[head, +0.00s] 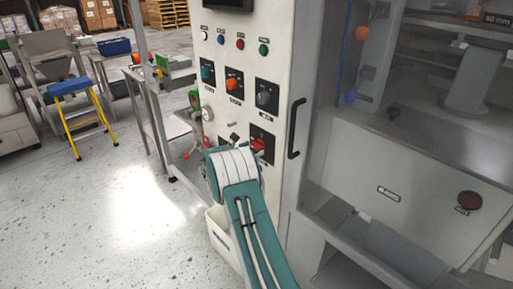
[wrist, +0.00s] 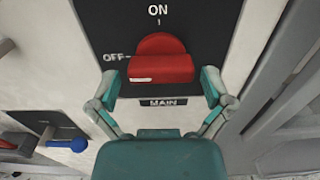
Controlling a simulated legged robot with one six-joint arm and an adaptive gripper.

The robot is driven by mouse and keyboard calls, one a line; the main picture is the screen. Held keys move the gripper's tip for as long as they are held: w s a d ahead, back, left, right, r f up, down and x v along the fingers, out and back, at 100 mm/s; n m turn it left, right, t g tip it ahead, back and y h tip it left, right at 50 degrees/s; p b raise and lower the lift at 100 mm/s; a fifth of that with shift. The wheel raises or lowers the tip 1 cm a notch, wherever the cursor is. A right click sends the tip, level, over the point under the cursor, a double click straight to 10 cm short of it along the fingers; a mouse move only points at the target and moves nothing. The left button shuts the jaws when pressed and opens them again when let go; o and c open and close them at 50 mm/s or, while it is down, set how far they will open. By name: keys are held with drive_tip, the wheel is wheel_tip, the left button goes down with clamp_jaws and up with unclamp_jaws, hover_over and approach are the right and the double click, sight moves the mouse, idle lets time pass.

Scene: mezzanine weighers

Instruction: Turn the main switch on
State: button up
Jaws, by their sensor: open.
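The main switch is a red knob (wrist: 160,60) on a black plate (wrist: 205,20) in the wrist view. ON is printed above it, OFF to its left, and MAIN below. A white mark on the knob's left end lies on the OFF side, so the knob appears to point at OFF. My gripper (wrist: 160,84) is open, with one finger to the left and one to the right of the knob's lower part. I cannot tell whether the fingers touch it. In the head view the red knob (head: 258,144) shows just past my wrist, which hides my fingers.
A blue-handled lever (wrist: 65,143) is at the lower left in the wrist view. Teal (head: 207,72), orange (head: 232,83) and grey (head: 264,97) knobs sit higher on the cabinet. A black door handle (head: 294,128) stands to the right. Open floor (head: 120,210) lies left.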

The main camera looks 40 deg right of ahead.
drive_tip(key=shift+w+d, duration=0.1)
drive_tip(key=shift+d, duration=0.6)
drive_tip(key=c, duration=0.9)
drive_tip(key=shift+a, duration=0.1)
